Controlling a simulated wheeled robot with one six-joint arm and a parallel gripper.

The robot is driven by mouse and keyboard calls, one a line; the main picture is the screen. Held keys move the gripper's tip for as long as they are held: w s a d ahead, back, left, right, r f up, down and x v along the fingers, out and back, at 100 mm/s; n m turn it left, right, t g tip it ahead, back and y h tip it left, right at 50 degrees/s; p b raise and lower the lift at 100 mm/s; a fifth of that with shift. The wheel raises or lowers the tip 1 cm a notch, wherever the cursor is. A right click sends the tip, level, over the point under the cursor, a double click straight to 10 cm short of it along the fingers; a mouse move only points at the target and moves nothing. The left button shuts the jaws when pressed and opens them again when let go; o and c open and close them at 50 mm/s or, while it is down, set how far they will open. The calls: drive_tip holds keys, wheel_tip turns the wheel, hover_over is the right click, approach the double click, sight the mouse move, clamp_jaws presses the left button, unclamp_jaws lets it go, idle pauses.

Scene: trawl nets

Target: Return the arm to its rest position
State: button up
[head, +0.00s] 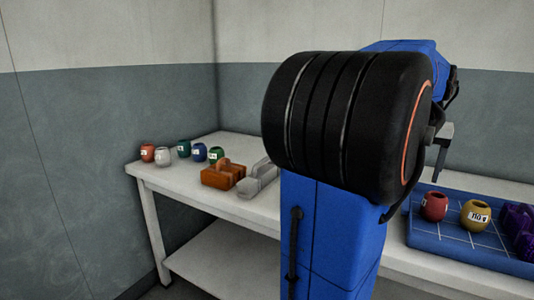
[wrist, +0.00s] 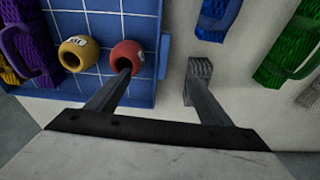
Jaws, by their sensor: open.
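My gripper (wrist: 162,68) is open and empty in the wrist view, its two fingers wide apart. The left finger's tip overlaps a red pot-shaped float (wrist: 126,55) in the picture; I cannot tell whether they touch. The red float (head: 434,207) and a yellow float (head: 475,215) are on that tray.
Purple bundles (head: 518,225) lie at the tray's right. The white table (head: 180,177) holds several small coloured floats, an orange block (head: 223,176) and a grey block (head: 258,180). Blue (wrist: 215,18) and green (wrist: 290,45) bundles show in the wrist view. My arm hides the table's middle.

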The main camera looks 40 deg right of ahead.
drive_tip(key=w+a+f+n+t, duration=0.1)
drive_tip(key=w+a+f+n, duration=0.2)
drive_tip(key=w+a, duration=0.75)
drive_tip(key=w+a+f+n+t, duration=0.1)
drive_tip(key=w+a+f+n, duration=0.25)
drive_tip(key=w+a, duration=0.75)
drive_tip(key=s+a+f+n, duration=0.2)
drive_tip(key=a+f, duration=0.1)
drive_tip(key=a, duration=0.6)
drive_tip(key=s+a+f+n+t+y, duration=0.1)
drive_tip(key=s+a+f+n, duration=0.1)
drive_tip(key=a, duration=0.7)
drive_tip(key=s+a+f+n+t+y, duration=0.1)
drive_tip(key=s+a+f+n, duration=0.2)
drive_tip(key=a+f, duration=0.3)
drive_tip(key=a+n, duration=0.1)
drive_tip(key=a, duration=0.3)
drive_tip(key=shift+f, duration=0.25)
